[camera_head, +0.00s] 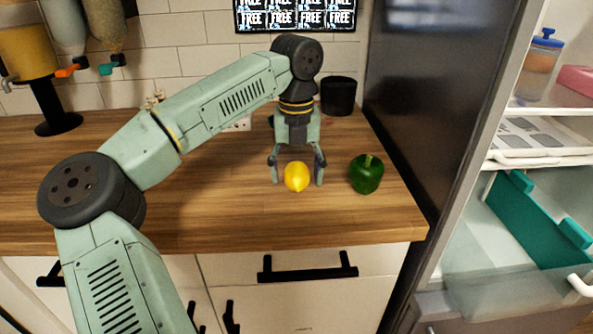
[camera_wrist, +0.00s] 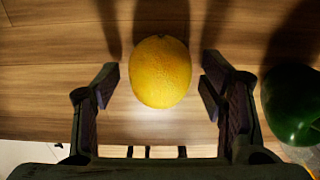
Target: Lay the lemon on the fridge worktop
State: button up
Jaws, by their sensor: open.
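The yellow lemon (camera_head: 297,177) rests on the wooden worktop (camera_head: 220,215), near its right end beside the fridge. My gripper (camera_head: 297,180) is open and points down over the lemon, with a finger on each side of it. In the wrist view the lemon (camera_wrist: 160,71) lies between and slightly beyond the fingertips (camera_wrist: 160,85), with gaps on both sides. No finger visibly touches it. Whether the lemon touches the wood directly under it is hidden.
A green bell pepper (camera_head: 366,174) stands just right of my gripper, also in the wrist view (camera_wrist: 291,104). A black canister (camera_head: 338,96) stands behind. The fridge at right is open, with shelves and a teal drawer piece (camera_head: 535,215). The worktop's front left is clear.

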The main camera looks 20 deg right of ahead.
aim_at(296, 165)
notch_tip(296, 165, up, 12)
jog(key=shift+r+b, duration=0.2)
jog(key=shift+b, duration=0.25)
